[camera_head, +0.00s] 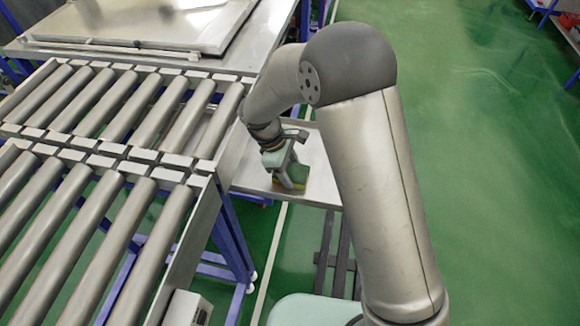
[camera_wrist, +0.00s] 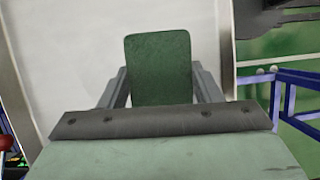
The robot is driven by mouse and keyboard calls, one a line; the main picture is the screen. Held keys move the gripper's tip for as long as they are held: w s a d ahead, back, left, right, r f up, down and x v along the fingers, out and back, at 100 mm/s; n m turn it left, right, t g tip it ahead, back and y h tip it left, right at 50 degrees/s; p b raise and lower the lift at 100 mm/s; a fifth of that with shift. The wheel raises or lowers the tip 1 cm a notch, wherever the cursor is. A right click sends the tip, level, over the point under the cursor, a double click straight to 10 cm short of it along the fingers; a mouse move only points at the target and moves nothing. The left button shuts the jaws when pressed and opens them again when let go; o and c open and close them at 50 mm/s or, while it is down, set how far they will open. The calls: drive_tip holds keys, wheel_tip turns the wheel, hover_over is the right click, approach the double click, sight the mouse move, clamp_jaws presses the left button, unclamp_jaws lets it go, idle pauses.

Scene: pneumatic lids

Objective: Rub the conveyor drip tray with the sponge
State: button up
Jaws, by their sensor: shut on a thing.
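The conveyor drip tray (camera_head: 250,178) is a flat, pale metal tray with a raised rim at the right end of the rollers. Its light surface and rims also show in the wrist view (camera_wrist: 70,50). My gripper (camera_head: 291,180) is over the tray, pointing down, and is shut on the sponge. The sponge (camera_wrist: 158,72) is a dark green block between the two grey fingers in the wrist view. In the head view a small yellow-green part of it shows low at the fingertips. I cannot tell whether its underside touches the tray. My arm hides part of the tray's right side.
Roller conveyors (camera_head: 100,150) on blue frames fill the left. A metal table (camera_head: 235,55) with a flat lid-like panel (camera_head: 150,25) stands behind. A blue frame (camera_wrist: 290,95) shows right of the tray in the wrist view. The green floor (camera_head: 480,150) at right is open.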

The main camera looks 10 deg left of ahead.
drive_tip(key=shift+s, duration=0.4)
drive_tip(key=shift+r+p, duration=2.55)
drive_tip(key=shift+r, duration=1.45)
